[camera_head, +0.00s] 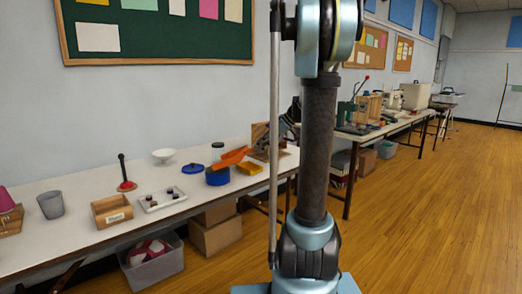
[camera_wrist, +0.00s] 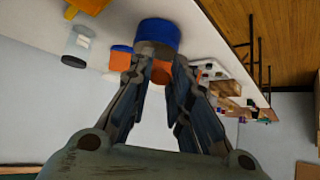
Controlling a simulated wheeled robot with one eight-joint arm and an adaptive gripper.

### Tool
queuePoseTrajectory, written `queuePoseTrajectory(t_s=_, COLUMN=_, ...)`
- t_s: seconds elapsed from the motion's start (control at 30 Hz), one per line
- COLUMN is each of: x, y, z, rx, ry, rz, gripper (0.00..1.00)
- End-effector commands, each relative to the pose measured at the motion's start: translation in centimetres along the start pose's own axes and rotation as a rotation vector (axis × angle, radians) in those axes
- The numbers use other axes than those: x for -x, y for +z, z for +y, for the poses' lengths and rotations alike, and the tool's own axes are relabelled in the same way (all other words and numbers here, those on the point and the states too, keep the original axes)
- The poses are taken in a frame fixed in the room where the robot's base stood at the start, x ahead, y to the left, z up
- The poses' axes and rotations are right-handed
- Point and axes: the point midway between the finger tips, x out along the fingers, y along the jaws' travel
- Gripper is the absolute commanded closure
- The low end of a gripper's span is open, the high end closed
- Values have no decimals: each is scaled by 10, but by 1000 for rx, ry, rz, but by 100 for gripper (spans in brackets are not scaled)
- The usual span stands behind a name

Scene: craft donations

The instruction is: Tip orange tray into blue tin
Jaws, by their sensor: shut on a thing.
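In the head view the orange tray (camera_head: 231,157) is tilted, its left end lower and over the open top of the blue tin (camera_head: 217,178). The tin stands upright on the white table. In the wrist view my gripper (camera_wrist: 160,64) is shut on the orange tray (camera_wrist: 161,74), which shows between the fingers, with the blue tin (camera_wrist: 156,34) just beyond. The tin's inside and the tray's contents cannot be seen. In the head view my own arm hides most of the gripper.
A blue lid (camera_head: 192,168) lies left of the tin and a yellow tray (camera_head: 249,168) right of it. A white bowl (camera_head: 163,156), a red-based stand (camera_head: 126,185), a white tray of small items (camera_head: 162,200) and a wooden box (camera_head: 112,211) stand farther left.

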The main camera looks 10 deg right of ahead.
Motion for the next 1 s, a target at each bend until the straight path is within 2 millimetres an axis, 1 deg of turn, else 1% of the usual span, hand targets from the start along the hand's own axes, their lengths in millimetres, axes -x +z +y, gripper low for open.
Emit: queuePoseTrajectory(t_s=1.0, x=4, y=-41, z=0, rx=2, ry=-2, rz=-215, gripper=100)
